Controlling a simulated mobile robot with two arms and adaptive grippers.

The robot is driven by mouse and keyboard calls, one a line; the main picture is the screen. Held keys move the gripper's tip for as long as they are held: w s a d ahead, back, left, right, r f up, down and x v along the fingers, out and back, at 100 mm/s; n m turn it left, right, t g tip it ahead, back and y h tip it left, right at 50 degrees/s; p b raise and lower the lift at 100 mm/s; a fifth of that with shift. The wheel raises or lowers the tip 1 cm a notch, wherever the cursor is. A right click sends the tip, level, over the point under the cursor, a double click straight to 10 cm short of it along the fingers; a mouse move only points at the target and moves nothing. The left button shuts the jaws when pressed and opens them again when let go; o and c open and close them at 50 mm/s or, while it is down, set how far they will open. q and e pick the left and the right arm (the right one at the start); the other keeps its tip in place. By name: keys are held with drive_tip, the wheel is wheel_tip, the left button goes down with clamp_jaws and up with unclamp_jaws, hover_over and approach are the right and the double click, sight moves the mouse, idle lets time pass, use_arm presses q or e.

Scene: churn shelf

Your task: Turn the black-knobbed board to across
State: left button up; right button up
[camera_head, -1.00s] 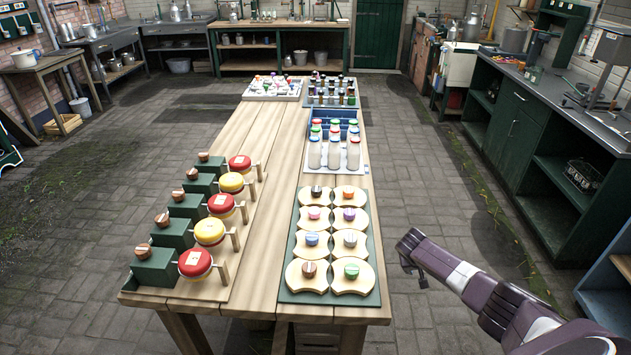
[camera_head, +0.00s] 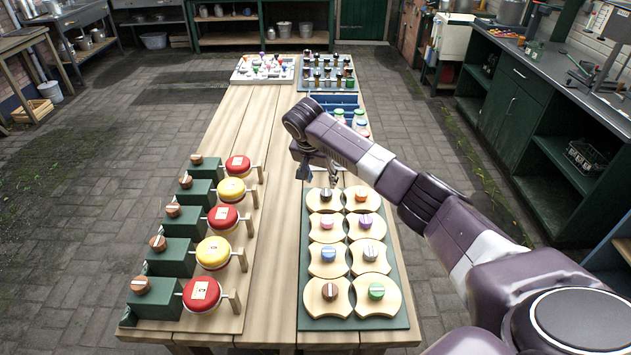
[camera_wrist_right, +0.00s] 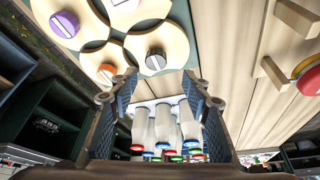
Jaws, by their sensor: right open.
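The black-knobbed board is a pale wooden disc (camera_head: 314,204) at the far left of the green panel (camera_head: 303,290). Its black knob (camera_head: 326,194) carries a white line that looks roughly lengthwise along the table. My right gripper (camera_head: 319,180) hangs just above and beyond this board, pointing down, open and empty. In the right wrist view the black knob (camera_wrist_right: 155,60) shows just past the fingertips (camera_wrist_right: 160,79), with nothing between the fingers. My left gripper is out of view.
Boards with orange (camera_head: 361,196), pink (camera_head: 327,222) and purple (camera_head: 365,222) knobs sit close by. White bottles (camera_wrist_right: 165,125) stand beyond the panel, largely hidden by my arm in the head view. Green blocks with red and yellow discs (camera_head: 223,217) line the left; bare table lies between.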

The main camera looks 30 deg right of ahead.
sight(326, 193)
drive_tip(key=f, duration=0.1)
drive_tip(key=d+f, duration=0.1)
drive_tip(key=f+p, duration=0.1)
drive_tip(key=f, duration=0.1)
drive_tip(key=shift+s+d+f, duration=0.1)
drive_tip(key=shift+d, duration=0.3)
drive_tip(key=shift+w+d+f, duration=0.1)
drive_tip(key=shift+w+f, duration=0.15)
drive_tip(key=shift+f, duration=0.2)
drive_tip(key=shift+w+d+f, duration=0.1)
drive_tip(key=shift+w+f, duration=0.15)
drive_tip(key=shift+f, duration=0.2)
drive_tip(key=shift+d+f, duration=0.1)
drive_tip(key=shift+f, duration=0.15)
drive_tip(key=c, duration=0.9)
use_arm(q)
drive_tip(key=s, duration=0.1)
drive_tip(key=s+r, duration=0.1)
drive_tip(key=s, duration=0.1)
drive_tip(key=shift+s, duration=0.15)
use_arm(e)
drive_tip(key=shift+c, duration=1.2)
